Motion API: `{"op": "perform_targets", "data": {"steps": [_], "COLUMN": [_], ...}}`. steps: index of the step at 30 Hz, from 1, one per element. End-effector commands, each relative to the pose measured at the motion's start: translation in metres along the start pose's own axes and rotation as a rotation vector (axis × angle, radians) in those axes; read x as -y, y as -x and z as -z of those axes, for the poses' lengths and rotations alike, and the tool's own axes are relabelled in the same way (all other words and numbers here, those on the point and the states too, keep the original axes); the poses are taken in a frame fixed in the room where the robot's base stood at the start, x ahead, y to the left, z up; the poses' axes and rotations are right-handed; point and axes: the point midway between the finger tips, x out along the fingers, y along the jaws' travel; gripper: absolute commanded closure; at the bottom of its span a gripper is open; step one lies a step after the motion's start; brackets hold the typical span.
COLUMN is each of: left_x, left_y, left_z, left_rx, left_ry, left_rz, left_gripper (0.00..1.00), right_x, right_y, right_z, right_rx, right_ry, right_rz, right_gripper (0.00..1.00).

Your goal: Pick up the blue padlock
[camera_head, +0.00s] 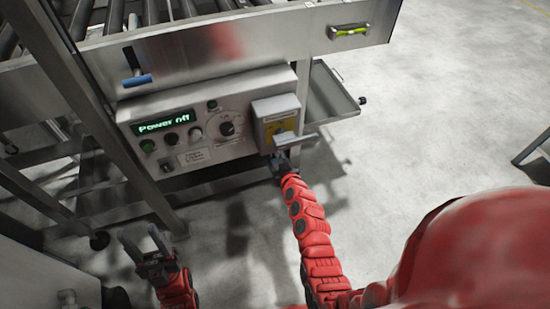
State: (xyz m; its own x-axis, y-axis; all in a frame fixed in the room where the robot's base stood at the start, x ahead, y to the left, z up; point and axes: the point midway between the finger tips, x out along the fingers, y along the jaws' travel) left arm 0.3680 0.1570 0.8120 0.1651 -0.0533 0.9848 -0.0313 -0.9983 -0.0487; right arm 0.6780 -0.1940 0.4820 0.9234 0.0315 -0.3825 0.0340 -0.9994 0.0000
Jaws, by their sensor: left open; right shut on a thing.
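A blue bar-shaped piece (137,80) is on the metal frame at the upper left, below a dark upright part; I cannot tell whether it is the blue padlock. No other blue thing shows clearly. My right gripper (284,158) is shut at the grey handle (297,142) of a box with a yellow front (279,122); the arm hides part of the contact. My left gripper (143,241) is open and empty at the lower left, above the floor, well away from the blue piece.
A control panel (180,160) has a display (164,123) reading "Power off", knobs and a dial. A metal tray (331,97) sticks out right of the box. A grey post stands at the left. The floor (440,130) at the right is mostly clear.

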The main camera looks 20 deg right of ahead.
Motion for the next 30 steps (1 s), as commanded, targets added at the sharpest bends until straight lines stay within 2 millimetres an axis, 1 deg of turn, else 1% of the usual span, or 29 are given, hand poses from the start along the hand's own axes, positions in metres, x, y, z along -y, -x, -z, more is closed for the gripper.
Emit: {"op": "perform_targets", "data": {"steps": [8,11,13,14,20,23,30], "left_x": [0.000,0.000,0.001,0.000,0.000,0.000,0.000], "left_y": [-0.002,-0.005,-0.009,-0.007,-0.006,-0.006,-0.005], "left_z": [0.000,0.001,0.002,0.001,0.001,0.001,0.001], "left_rx": [0.000,0.000,0.000,0.000,0.000,0.000,0.000], "left_ry": [0.000,0.000,0.000,0.000,0.000,0.000,0.000], "left_rz": [0.000,0.000,0.000,0.000,0.000,0.000,0.000], "left_gripper": [0.50,0.50,0.50,0.50,0.50,0.50,0.50], "right_x": [0.000,0.000,-0.001,0.000,0.000,0.000,0.000], "right_y": [0.001,0.004,0.007,0.010,0.039,0.058,0.117], "right_z": [0.003,0.010,0.018,0.012,-0.001,-0.009,-0.033], "right_rx": [0.000,0.000,0.000,0.002,0.001,0.001,0.001], "right_ry": [0.001,0.001,0.001,0.001,0.001,0.001,0.004], "right_rz": [0.000,0.001,-0.001,-0.001,-0.001,-0.001,0.000], "right_gripper": [1.00,1.00,1.00,1.00,1.00,1.00,1.00]}}
